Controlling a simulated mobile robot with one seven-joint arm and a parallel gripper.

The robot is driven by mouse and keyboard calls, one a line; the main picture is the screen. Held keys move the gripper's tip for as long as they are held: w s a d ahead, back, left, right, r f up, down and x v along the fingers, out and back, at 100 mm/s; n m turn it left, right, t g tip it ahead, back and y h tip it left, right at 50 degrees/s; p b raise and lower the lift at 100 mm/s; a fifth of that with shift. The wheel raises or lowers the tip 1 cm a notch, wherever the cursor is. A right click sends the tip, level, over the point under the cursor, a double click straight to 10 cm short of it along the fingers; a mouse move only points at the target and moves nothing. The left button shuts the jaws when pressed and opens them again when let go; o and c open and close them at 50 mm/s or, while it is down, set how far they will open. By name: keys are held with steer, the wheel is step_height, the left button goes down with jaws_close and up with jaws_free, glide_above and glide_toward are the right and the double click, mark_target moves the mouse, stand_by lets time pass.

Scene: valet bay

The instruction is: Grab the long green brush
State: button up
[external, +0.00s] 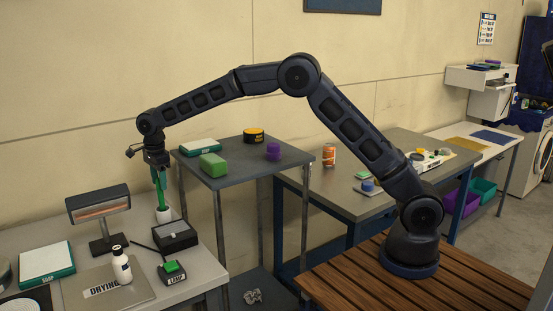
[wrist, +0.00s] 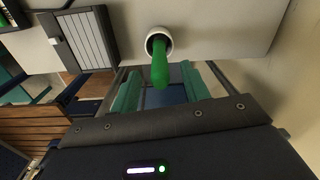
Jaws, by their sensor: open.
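The long green brush (external: 161,197) stands upright in a small white cup (external: 164,214) on the grey table at the left. In the wrist view the green brush (wrist: 160,66) rises out of the round white cup (wrist: 170,33). My gripper (external: 158,182) points down over the cup, at the brush's upper part. In the wrist view the teal fingers of my gripper (wrist: 165,88) are apart. The brush's upper end shows in line with the gap between them. I cannot see contact on either side.
A black box (external: 175,235) sits close in front of the cup. A heat lamp (external: 100,212), a white bottle (external: 121,264) and a green lamp button (external: 172,270) share the table. A higher grey table (external: 240,165) with a green block (external: 213,165) stands to the right.

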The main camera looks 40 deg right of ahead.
mark_target(161, 200)
step_height(161, 200, down, 3)
steer(key=shift+r, duration=0.2)
jaws_close()
